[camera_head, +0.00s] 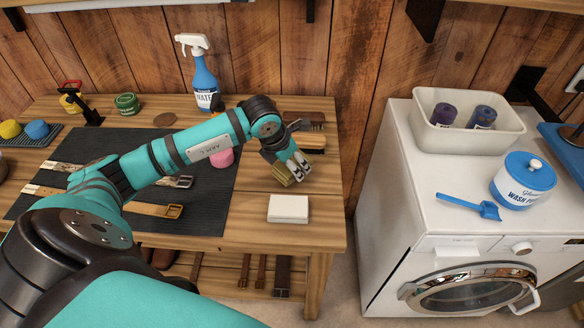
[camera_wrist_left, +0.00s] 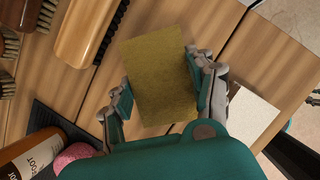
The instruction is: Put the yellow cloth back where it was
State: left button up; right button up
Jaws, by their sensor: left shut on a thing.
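The yellow cloth (camera_head: 284,178) is a flat, folded, olive-yellow block. My left gripper (camera_head: 294,166) is shut on it near the right end of the wooden table (camera_head: 270,233). In the left wrist view the yellow cloth (camera_wrist_left: 157,75) sits between the two fingers of my left gripper (camera_wrist_left: 160,88), one on each side. I cannot tell whether it touches the tabletop or is just above it. My right gripper is in neither view.
A white folded block (camera_head: 288,208) lies just in front of the cloth. Wooden brushes (camera_wrist_left: 88,30) lie behind it. A pink thing (camera_head: 222,157), a brown bottle (camera_wrist_left: 35,152) and a dark mat (camera_head: 200,215) are to the left. A spray bottle (camera_head: 204,82) stands at the back.

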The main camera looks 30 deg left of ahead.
pick_arm(q)
notch_tip(320, 180, down, 2)
jog(key=shift+s+f+p, duration=0.1)
jog(key=shift+p, duration=0.3)
jog(key=shift+f, duration=0.4)
jog(key=o, duration=1.2)
jog(key=shift+o, duration=0.2)
jog(key=shift+r, duration=0.45)
jog(key=b+v, duration=0.2)
jog(key=v, duration=0.9)
jog(key=shift+s+r, duration=0.2)
jog(key=shift+s, duration=0.05)
